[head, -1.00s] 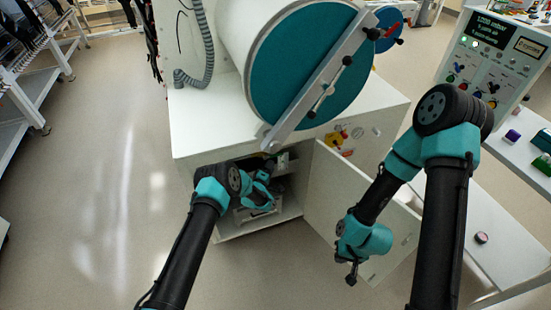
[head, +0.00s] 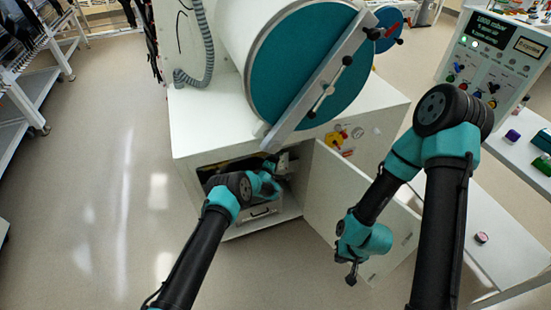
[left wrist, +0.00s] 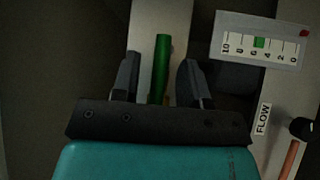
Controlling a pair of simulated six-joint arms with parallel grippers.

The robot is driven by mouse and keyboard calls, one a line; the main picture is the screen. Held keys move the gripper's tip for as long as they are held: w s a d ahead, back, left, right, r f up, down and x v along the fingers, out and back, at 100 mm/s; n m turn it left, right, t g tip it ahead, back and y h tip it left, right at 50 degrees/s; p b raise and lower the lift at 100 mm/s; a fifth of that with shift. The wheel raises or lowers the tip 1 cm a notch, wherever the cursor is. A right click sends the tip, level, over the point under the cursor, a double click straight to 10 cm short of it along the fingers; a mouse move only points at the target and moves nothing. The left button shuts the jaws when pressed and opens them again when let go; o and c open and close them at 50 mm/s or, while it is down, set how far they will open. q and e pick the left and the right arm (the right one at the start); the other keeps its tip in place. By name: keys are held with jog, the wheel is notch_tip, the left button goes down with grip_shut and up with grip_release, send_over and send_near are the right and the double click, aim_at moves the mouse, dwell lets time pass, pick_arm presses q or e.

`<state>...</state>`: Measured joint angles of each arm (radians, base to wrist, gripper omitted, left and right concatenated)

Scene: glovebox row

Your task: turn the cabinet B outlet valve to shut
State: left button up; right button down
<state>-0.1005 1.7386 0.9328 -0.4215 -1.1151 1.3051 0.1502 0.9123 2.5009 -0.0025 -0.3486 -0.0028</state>
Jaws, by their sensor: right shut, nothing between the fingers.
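In the left wrist view, a green bar (left wrist: 163,52), likely the valve's handle, stands upright in front of a pale panel strip. My left gripper (left wrist: 158,76) is open, with one finger on each side of the bar and a visible gap to both; I cannot tell how deep the bar sits between them. In the head view, my left gripper (head: 273,164) is inside the open cabinet (head: 186,147), and the valve is hidden there. My right gripper (head: 351,274) is shut and empty, hanging in front of the open cabinet door (head: 332,187).
A flow gauge (left wrist: 262,42) with a green mark near 6 and a FLOW label (left wrist: 263,118) are right of the bar. A black knob (left wrist: 302,129) and a copper pipe (left wrist: 289,160) are at the right edge.

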pick_arm(q)
grip_shut()
jog(key=shift+f+m+g, duration=0.15)
jog(key=shift+m+g, duration=0.15)
dwell(0.4)
jog(key=shift+s+a+f+m+g+y, duration=0.1)
jog(key=shift+a+f+m+g+y, duration=0.15)
jog(key=shift+f+m+g+y, duration=0.55)
jog(key=shift+s+a+f+m+g+y, duration=0.1)
jog(key=shift+a+f+m+g+y, duration=0.3)
jog(key=shift+m+g, duration=0.7)
jog(key=shift+d, duration=0.15)
jog(key=shift+o, duration=0.3)
grip_release()
jog(key=shift+f, duration=0.1)
